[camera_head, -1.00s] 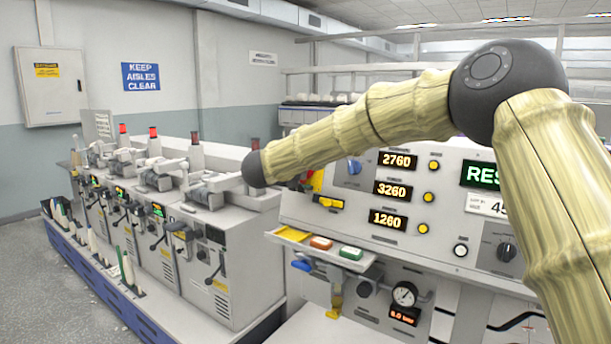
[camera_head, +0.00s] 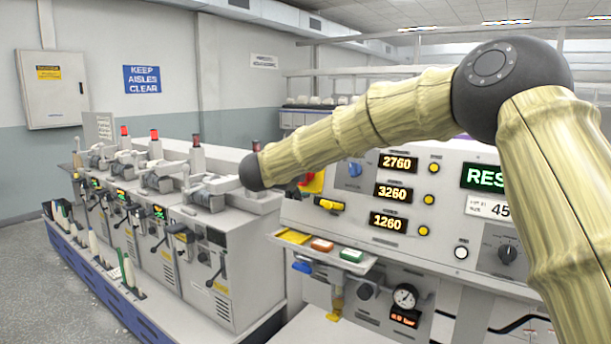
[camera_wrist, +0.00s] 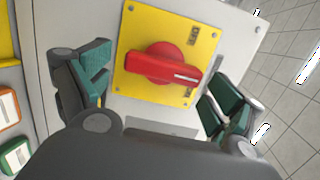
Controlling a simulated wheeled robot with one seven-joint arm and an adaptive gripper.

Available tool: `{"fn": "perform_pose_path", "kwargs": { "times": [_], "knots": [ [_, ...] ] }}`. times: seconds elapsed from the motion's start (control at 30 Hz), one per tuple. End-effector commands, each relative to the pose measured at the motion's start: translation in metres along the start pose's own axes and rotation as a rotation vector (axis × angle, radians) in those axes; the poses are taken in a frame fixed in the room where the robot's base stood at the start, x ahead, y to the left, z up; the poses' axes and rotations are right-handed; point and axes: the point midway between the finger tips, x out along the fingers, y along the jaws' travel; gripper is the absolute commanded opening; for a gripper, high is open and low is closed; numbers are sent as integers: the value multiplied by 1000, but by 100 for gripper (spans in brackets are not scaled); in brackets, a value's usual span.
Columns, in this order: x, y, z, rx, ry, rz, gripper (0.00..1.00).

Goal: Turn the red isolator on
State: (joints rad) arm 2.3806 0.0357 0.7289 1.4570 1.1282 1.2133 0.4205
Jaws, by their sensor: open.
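The red isolator (camera_wrist: 158,64) is a round red rotary switch with a bar handle on a yellow plate (camera_wrist: 205,42), seen in the wrist view. Its handle lies nearly crosswise in that view, with a white mark near its right end. My gripper (camera_wrist: 155,100) is open, with one green-padded finger left of the isolator and the other to its right. The fingers appear apart from the handle. In the head view my arm hides most of the isolator; part of the yellow plate and red handle (camera_head: 312,182) shows beside my arm. My gripper is hidden there.
The panel carries a yellow handle (camera_head: 329,205), a blue knob (camera_head: 354,168) and lit displays (camera_head: 393,192). Below juts a small tray (camera_head: 276,238) with orange and green blocks. A row of winding machines (camera_head: 200,245) stands to the left.

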Motion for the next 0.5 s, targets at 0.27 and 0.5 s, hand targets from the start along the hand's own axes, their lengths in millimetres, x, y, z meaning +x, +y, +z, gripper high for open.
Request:
{"fn": "perform_pose_path", "kwargs": {
  "times": [0.27, 0.5],
  "knots": [
    [-51, 0, 1, -2, -3, 0, 93],
    [-89, 2, 1, -3, -2, 1, 93]
  ]
}}
